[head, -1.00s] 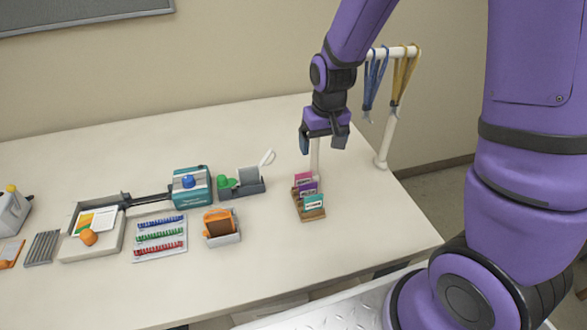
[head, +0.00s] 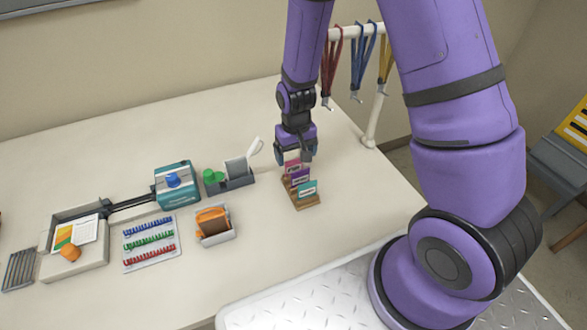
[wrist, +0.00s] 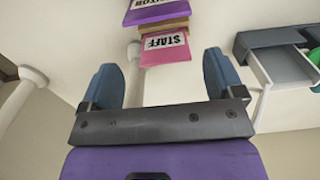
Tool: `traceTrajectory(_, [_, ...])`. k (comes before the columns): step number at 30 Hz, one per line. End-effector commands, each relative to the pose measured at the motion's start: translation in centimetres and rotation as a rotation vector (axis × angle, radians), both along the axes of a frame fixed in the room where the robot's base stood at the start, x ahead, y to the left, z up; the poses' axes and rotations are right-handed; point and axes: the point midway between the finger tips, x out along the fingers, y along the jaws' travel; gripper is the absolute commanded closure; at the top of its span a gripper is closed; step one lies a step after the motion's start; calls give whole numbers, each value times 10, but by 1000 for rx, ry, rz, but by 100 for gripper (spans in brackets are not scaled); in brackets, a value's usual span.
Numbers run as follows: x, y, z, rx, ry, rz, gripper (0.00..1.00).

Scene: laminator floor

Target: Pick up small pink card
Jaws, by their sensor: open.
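The small pink card (head: 292,165) stands at the back of a wooden card holder (head: 306,202) on the table. In the wrist view the pink card (wrist: 165,49) shows a white label reading STAFF, ahead of and between my two fingers but beyond their tips. A purple card (head: 299,177) and a teal card (head: 307,189) stand in front of it in the holder. My gripper (head: 295,157) is open and empty, just above and behind the pink card. In the wrist view my blue fingers (wrist: 163,80) are spread apart. I cannot tell the exact gap to the card.
A rail with hanging lanyards (head: 362,60) stands behind and right of the holder. Table at front right is clear.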

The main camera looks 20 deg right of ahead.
Motion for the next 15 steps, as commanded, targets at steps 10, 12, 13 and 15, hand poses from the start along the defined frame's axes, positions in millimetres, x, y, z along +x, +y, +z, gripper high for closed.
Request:
traceTrajectory(10, [2, 5, -36, -1, 3, 0, 13])
traceTrajectory(12, [2, 5, -43, -1, 1, 0, 13])
traceTrajectory(13, [2, 5, -45, 0, 1, 0, 13])
traceTrajectory(15, [2, 5, -50, 0, 1, 0, 13])
